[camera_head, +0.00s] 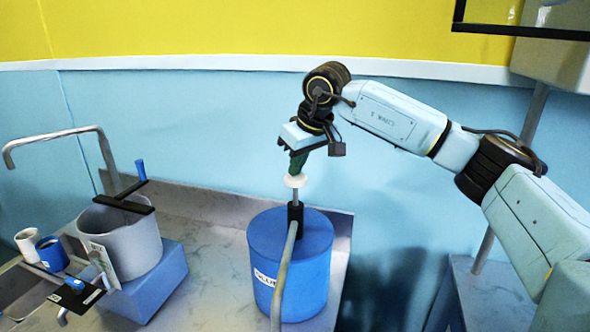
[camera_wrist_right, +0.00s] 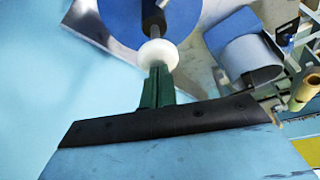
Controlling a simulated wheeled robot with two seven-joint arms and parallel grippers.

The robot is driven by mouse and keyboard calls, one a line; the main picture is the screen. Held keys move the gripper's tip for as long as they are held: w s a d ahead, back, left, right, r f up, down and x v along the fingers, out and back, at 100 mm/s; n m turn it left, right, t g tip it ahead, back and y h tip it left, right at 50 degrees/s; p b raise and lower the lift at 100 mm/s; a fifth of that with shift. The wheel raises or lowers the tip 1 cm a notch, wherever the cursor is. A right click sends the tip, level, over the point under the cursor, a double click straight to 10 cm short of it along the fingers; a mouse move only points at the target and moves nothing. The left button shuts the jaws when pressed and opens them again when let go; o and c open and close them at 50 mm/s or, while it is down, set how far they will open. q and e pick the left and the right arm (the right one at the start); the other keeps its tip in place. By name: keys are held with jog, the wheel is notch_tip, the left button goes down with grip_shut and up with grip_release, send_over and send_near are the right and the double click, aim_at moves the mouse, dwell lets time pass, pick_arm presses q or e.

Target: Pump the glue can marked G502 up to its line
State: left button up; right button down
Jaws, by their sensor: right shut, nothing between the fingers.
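A blue drum (camera_head: 290,260) with a white label reading roughly "GLUE" stands on the bench. A black pump collar (camera_head: 295,212) sits on its lid, with a short rod and a white knob (camera_head: 295,181) above. The knob also shows in the right wrist view (camera_wrist_right: 158,54). My right gripper (camera_head: 294,170) is shut, its green fingers pointing down at the knob, touching or nearly touching it. A grey can (camera_head: 135,245) stands on a blue block at left, with a white card on its front; I cannot read any G502 mark or see a fill line. My left gripper is not in view.
A grey hose (camera_head: 285,280) runs from the pump down the drum's front. A blue cup (camera_head: 51,252) and white roll (camera_head: 28,243) stand at far left. Bench between can and drum is clear.

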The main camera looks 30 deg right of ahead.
aim_at(298, 177)
jog(key=shift+f+b, duration=1)
jog(key=shift+f, duration=1)
notch_tip(298, 177, up, 8)
jog(key=p, duration=0.6)
jog(key=shift+f, duration=0.2)
jog(key=shift+f, duration=0.2)
jog(key=shift+f+b, duration=2.25)
jog(key=shift+f, duration=1.4)
jog(key=shift+r+p, duration=2.95)
jog(key=shift+r, duration=0.9)
